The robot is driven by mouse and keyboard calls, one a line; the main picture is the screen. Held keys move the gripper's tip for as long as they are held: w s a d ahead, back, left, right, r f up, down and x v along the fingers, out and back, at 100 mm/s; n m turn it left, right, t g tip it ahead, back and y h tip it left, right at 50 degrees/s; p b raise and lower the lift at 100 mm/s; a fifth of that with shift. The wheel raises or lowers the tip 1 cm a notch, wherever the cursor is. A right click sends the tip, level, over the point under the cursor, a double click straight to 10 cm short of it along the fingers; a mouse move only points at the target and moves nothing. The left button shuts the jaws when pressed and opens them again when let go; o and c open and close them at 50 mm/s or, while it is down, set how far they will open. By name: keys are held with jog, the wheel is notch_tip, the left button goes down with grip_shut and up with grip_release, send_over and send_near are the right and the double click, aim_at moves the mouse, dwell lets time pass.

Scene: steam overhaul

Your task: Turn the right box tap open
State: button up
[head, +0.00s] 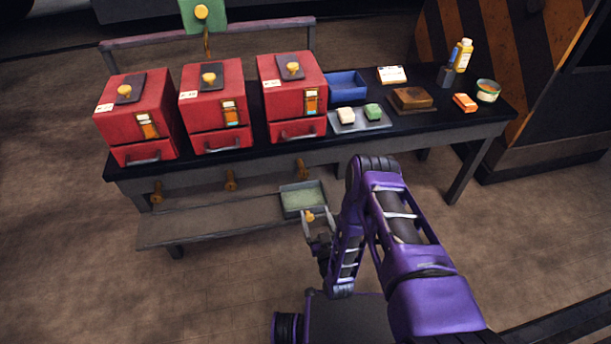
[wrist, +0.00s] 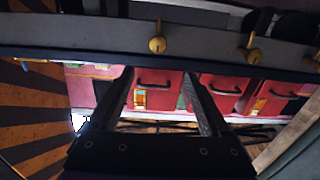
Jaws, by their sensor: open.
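The right red box (head: 293,100) stands on the black bench, with a yellow knob on top. The right brass tap (head: 301,168) sticks out of the bench's front rail below it, above a grey tray. In the wrist view the picture is turned over, and the leftmost tap (wrist: 157,44) appears to be this one. My gripper (head: 314,222) is below and in front of the tap, near the tray's front edge. In the wrist view its two fingers (wrist: 158,75) are apart with nothing held between them. The tap lies beyond the fingertips, apart from them.
The middle tap (head: 230,180) and left tap (head: 157,190) stick out along the same rail. The grey tray (head: 303,199) rests on the low shelf (head: 200,226). A small brass-coloured thing (head: 310,215) shows by my fingertips.

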aim_at(304, 176)
jog(key=b+x, duration=0.2)
jog(key=x, duration=1.4)
jog(key=shift+w+f+b, duration=0.2)
jog(key=shift+w+b, duration=0.15)
jog(key=shift+b, duration=0.05)
grip_shut()
